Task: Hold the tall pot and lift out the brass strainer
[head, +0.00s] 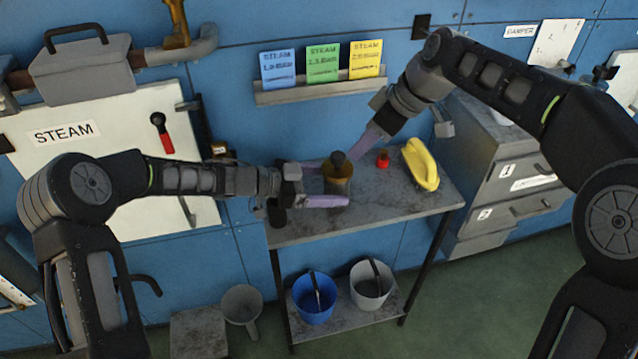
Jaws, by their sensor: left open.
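The tall pot (339,187), a small brownish vessel, stands upright on the grey table. The brass strainer (338,170) seems to sit in its top, with a dark round knob (338,158) above; how deep it goes is hidden. My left gripper (333,184) reaches in from the left. It is open, with one purple finger in front of the pot and the other behind its left side; contact cannot be told. My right gripper (363,146) comes down from the upper right, its fingertips just right of the knob. Its fingers overlap in view, so its opening is unclear.
A red object (383,160) and a yellow iron-like object (421,165) stand on the table (400,205) to the right. A blue bucket (314,308) and a grey bucket (371,294) are on the lower shelf. A card rack (315,90) is on the wall behind. The table's front right is clear.

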